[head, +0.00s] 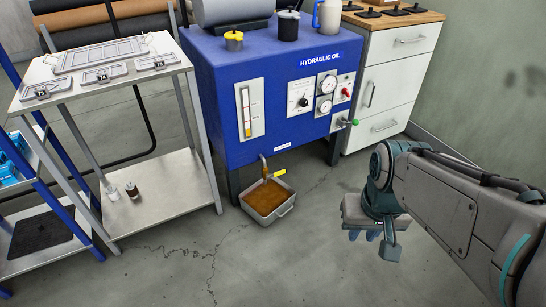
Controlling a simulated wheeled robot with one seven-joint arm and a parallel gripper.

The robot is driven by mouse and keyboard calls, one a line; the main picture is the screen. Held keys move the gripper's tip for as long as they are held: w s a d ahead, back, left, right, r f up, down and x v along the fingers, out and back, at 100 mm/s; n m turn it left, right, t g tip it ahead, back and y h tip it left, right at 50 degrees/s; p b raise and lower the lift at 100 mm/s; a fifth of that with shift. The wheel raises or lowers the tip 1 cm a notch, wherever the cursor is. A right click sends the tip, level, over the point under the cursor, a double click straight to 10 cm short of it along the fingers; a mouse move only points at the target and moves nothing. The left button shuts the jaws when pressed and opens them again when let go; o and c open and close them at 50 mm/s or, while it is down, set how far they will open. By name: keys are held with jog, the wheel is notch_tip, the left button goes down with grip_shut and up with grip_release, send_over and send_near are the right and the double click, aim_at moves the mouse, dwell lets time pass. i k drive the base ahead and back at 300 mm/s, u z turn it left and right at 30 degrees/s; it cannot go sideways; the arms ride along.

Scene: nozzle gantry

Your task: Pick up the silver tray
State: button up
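A silver tray (281,213) with raised walls and rim handles sits on the concrete floor at the front foot of the blue hydraulic unit. Brown liquid fills much of its inside. A spout with a yellow-handled valve (279,173) hangs right above its back edge. My gripper (366,235) is to the right of the tray, apart from it.
The blue hydraulic oil unit (222,90) stands behind the tray. A metal table (100,85) with flat grey plates is at left, and a white drawer cabinet (397,75) at right. The floor (250,265) in front of the tray is clear.

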aim_at(267, 202)
jog(key=i, duration=1.1)
jog(key=u, duration=0.45)
